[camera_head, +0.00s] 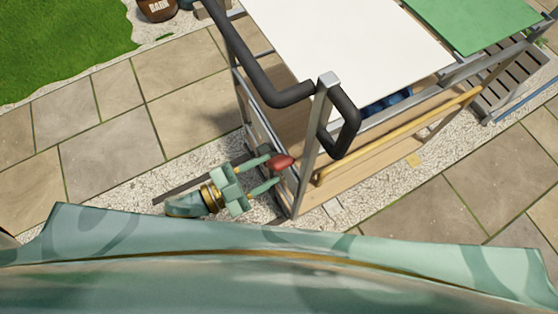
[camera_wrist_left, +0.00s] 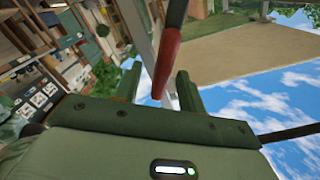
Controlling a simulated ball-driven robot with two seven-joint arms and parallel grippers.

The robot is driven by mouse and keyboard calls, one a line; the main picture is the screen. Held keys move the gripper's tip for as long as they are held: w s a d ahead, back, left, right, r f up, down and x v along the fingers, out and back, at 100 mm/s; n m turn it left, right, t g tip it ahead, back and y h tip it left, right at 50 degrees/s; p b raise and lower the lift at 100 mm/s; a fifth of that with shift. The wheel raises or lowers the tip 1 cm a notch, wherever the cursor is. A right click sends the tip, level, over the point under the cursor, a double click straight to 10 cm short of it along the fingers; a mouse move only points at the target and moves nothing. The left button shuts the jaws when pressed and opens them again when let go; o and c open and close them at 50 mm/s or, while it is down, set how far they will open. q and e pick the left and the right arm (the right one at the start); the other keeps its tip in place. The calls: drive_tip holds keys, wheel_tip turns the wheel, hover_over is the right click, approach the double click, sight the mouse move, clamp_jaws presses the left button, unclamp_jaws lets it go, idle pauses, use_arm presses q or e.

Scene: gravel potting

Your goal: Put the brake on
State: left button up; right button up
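A trolley with a white top (camera_head: 350,40), grey metal posts and a black bent handle (camera_head: 250,60) stands in front of me. A lever with a red grip (camera_head: 280,162) sits low at its near left corner. My left gripper (camera_head: 268,171) is at this grip, with its fingers apart. In the left wrist view the red grip (camera_wrist_left: 165,68) reaches between the two fingers (camera_wrist_left: 158,88), with a gap showing on each side. Whether the grip touches a finger is not clear from the head view. My right gripper is not in view.
A green panel (camera_head: 480,20) lies beyond the white top at the upper right, near a slatted grey rack (camera_head: 510,80). A yellowish rail (camera_head: 400,135) runs along the trolley's side. Paving slabs (camera_head: 120,150) and pale gravel surround it. A brown pot (camera_head: 157,8) stands at the top left.

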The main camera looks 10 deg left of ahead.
use_arm(q)
drive_tip(key=v, duration=1.1)
drive_tip(key=shift+s+a, duration=0.15)
drive_tip(key=shift+s, duration=0.05)
